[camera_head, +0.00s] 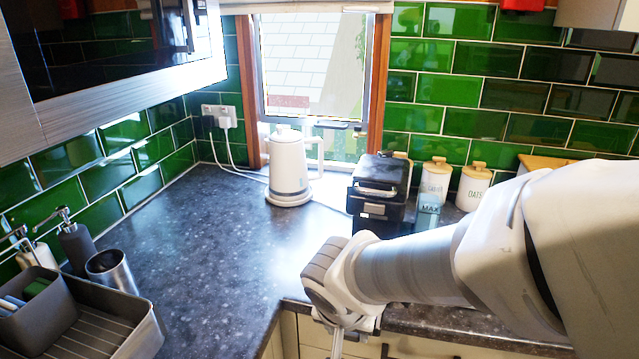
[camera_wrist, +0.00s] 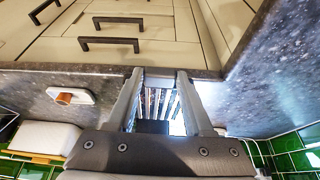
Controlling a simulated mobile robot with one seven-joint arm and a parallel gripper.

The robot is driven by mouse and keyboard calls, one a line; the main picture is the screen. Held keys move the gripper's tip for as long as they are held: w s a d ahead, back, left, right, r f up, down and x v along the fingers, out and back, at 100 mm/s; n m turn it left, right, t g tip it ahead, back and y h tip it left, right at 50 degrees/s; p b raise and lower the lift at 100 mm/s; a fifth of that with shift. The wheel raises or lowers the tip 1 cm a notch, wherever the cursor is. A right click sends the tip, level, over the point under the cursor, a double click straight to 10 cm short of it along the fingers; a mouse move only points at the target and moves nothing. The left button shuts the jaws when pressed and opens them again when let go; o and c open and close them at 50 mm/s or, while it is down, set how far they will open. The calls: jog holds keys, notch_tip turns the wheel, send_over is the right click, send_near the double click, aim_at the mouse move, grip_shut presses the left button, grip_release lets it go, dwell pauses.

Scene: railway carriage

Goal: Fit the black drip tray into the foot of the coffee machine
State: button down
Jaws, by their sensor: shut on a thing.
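My gripper (camera_wrist: 158,76) has its two fingers spread, with a slatted piece between them that I take to be the drip tray (camera_wrist: 158,104). Bright gaps show between its dark bars; the rest of its shape is hard to tell. In the head view my gripper (camera_head: 341,336) points down at the counter's front edge, and its fingertips and the tray cannot be made out. The black coffee machine (camera_head: 377,188) stands on the counter beyond my wrist, left of the canisters. My arm hides its lower right part, and its foot is not clearly seen.
A white kettle (camera_head: 288,167) stands left of the machine, white canisters (camera_head: 434,180) to its right. A grey dish rack (camera_head: 112,325) is at lower left. The worktop (camera_head: 205,235) between is clear. Drawers with black handles (camera_wrist: 108,46) lie below the counter edge.

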jog(key=w+d+p, duration=0.1)
jog(key=w+d, duration=0.2)
jog(key=w, duration=0.6)
jog(key=w+d+p, duration=0.2)
jog(key=w+d, duration=0.2)
jog(key=w, duration=0.5)
jog(key=f, duration=0.6)
jog(key=shift+w+a+f+b, duration=0.1)
jog(key=shift+w+b, duration=0.15)
jog(key=shift+b, duration=0.15)
jog(key=shift+w+f, duration=0.25)
jog(key=shift+f, duration=0.15)
jog(key=shift+f, duration=0.1)
jog(key=shift+c, duration=1.5)
grip_release()
